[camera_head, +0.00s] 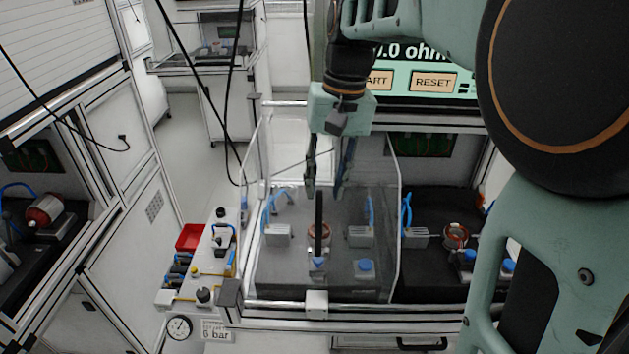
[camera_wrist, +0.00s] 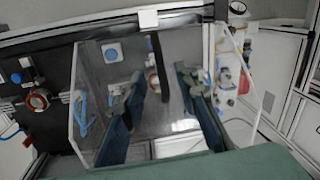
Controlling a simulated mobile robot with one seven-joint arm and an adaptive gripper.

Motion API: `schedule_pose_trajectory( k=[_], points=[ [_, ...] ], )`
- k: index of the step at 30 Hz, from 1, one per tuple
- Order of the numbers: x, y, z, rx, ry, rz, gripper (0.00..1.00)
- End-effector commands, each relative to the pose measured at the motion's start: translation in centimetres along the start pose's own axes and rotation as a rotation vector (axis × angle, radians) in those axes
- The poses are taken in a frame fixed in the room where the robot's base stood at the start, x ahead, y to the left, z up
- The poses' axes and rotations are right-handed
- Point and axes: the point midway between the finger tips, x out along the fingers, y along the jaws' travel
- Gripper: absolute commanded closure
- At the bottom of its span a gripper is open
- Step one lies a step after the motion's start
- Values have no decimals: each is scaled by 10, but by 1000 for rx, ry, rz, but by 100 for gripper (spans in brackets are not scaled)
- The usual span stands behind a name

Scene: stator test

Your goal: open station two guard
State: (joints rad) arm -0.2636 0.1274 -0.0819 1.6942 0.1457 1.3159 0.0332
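A clear guard (camera_head: 285,270) covers the middle station and appears closed, with its front edge at the front rail; it also shows in the wrist view (camera_wrist: 95,75). An upright black handle bar (camera_head: 319,225) stands on it, seen in the wrist view too (camera_wrist: 159,65). My gripper (camera_head: 325,188) points down over the guard, near the handle's upper end. In the wrist view its two fingers (camera_wrist: 159,83) are apart, with the bar showing between them. I see no contact. Through the guard, a copper-ringed stator (camera_head: 311,233) is partly hidden by the handle.
A neighbouring station at the right holds another stator (camera_head: 455,235). A screen with a RESET button (camera_head: 433,82) is behind my arm. A pressure gauge (camera_head: 179,327) sits at lower left.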

Motion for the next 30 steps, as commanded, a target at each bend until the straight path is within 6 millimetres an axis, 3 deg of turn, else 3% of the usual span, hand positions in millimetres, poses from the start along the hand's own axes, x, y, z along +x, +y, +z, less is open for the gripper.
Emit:
schedule_pose_trajectory(
  k=[15,21,30],
  points=[
    [87,0,0,-1,-2,1,72],
    [102,1,0,-1,1,1,72],
    [104,1,0,-1,2,1,73]
  ],
)
